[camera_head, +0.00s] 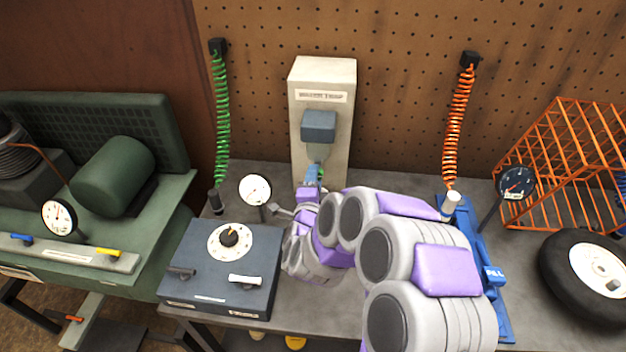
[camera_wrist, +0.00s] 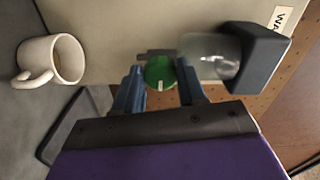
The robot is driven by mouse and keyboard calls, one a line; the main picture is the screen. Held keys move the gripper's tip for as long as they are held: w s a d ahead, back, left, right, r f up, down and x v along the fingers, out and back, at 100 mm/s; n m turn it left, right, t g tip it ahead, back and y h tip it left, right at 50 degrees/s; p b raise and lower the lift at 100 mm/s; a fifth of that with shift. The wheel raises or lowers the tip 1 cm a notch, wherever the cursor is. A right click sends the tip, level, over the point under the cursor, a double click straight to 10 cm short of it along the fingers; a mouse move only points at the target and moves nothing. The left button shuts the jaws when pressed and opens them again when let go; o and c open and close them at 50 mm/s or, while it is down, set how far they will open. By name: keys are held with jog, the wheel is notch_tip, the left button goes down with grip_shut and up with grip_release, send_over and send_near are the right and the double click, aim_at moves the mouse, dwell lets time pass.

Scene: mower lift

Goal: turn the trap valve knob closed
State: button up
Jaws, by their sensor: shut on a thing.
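The trap valve knob is a round green knob with a white line mark (camera_wrist: 158,75), seen in the wrist view below the clear bowl of the trap (camera_wrist: 212,55). My gripper (camera_wrist: 160,72) has one blue finger on each side of the knob and is shut on it. The white mark points toward the gripper's palm. In the head view the trap's grey cap (camera_head: 319,126) sits on a pale upright panel (camera_head: 342,150). There, my gripper (camera_head: 313,176) is just under the bowl, and fingers and arm mostly hide the knob.
A grey box with a dial (camera_head: 222,268) and a round gauge (camera_head: 255,189) stand left of my arm. A blue tool (camera_head: 497,290), a dark gauge (camera_head: 516,183) and a wheel (camera_head: 597,272) lie right. A white mug (camera_wrist: 68,58) is near the gripper in the wrist view.

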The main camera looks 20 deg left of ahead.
jog(key=o, duration=0.8)
jog(key=shift+d+f, duration=0.1)
jog(key=shift+f, duration=0.15)
jog(key=shift+o, duration=1.2)
jog(key=shift+r, duration=0.15)
jog(key=shift+s, duration=0.1)
jog(key=p+v, duration=1.4)
jog(key=v, duration=0.3)
